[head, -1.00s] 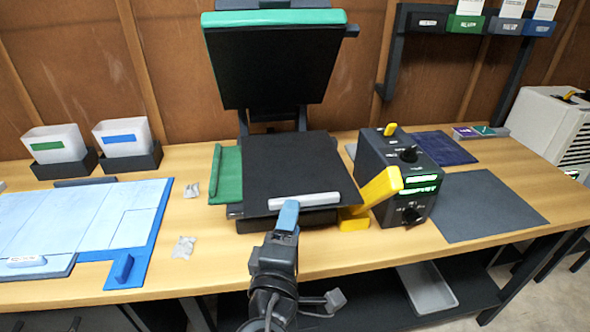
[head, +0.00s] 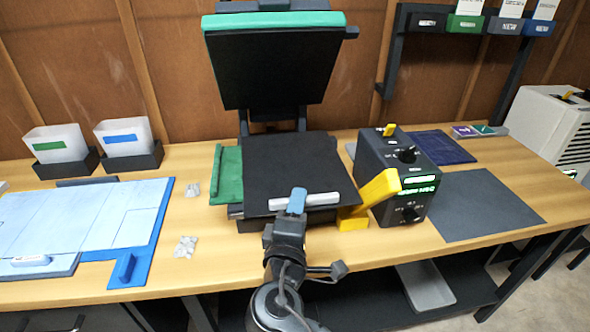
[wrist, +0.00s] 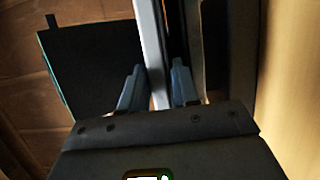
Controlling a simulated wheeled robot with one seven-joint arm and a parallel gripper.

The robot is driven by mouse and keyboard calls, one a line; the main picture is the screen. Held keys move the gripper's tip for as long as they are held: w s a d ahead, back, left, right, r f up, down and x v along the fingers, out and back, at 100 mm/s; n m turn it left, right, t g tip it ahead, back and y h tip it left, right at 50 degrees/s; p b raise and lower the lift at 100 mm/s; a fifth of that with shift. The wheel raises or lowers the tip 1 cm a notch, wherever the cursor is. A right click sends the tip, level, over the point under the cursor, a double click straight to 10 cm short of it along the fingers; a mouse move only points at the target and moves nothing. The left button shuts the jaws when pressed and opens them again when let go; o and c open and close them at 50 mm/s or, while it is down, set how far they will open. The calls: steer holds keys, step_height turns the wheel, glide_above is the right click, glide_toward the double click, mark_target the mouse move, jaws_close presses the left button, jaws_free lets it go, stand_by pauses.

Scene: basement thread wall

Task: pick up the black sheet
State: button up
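A black sheet (head: 296,167) lies flat on the lower plate of the press, with a light grey bar (head: 325,199) along its front edge. My gripper (head: 298,194) is at the front of the press, at the left-middle part of this bar. In the wrist view the bar (wrist: 149,40) runs between the two blue-grey fingers of my gripper (wrist: 158,80). The fingers are apart, with a dark gap between the bar and the right finger. In the head view the fingers hide a small part of the bar.
The press's upper plate (head: 275,65) stands raised behind the sheet. A yellow handle (head: 378,190) and a black control box (head: 400,175) stand close on the right. A dark mat (head: 485,205) lies farther right. Blue boards (head: 128,270) lie left.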

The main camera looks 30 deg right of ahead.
jaws_close()
steer(key=shift+r, duration=0.1)
